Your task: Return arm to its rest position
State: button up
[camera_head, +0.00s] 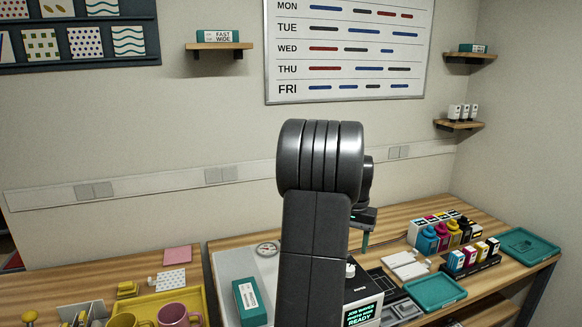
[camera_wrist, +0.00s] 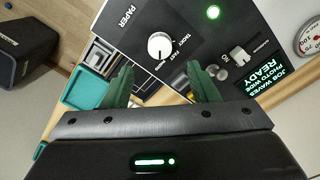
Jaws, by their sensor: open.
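My arm stands upright in the middle of the head view, its dark elbow raised against the wall. My gripper shows partly behind it, over the machine, and fills the lower part of the wrist view (camera_wrist: 161,85). Its two green fingers are apart with nothing between them. Beyond them is the machine's dark control panel (camera_wrist: 130,45), with a white PAPER knob (camera_wrist: 160,46), a lit green lamp and a screen (camera_wrist: 262,71) reading READY. The screen also shows in the head view (camera_head: 362,313). My arm hides part of the machine.
A teal box (camera_head: 249,300) lies left of my arm. Ink bottles (camera_head: 442,234), cartridges (camera_head: 472,258) and teal trays (camera_head: 435,291) are at right.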

notch_tip(320, 180, down, 8)
jog(key=shift+s+f+p, duration=0.1)
jog(key=shift+f+p, duration=0.1)
jog(key=shift+p, duration=0.1)
jog(key=shift+r+n, duration=0.1)
jog(key=shift+n, duration=0.4)
jog(key=n, duration=0.4)
jog(key=shift+r, duration=0.1)
jog(key=n, duration=0.4)
jog(key=shift+n, duration=0.3)
jog(key=n, duration=0.5)
jog(key=shift+n+b, duration=0.3)
jog(key=shift+b, duration=0.1)
jog(key=shift+n, duration=2.3)
jog(key=shift+a, duration=0.15)
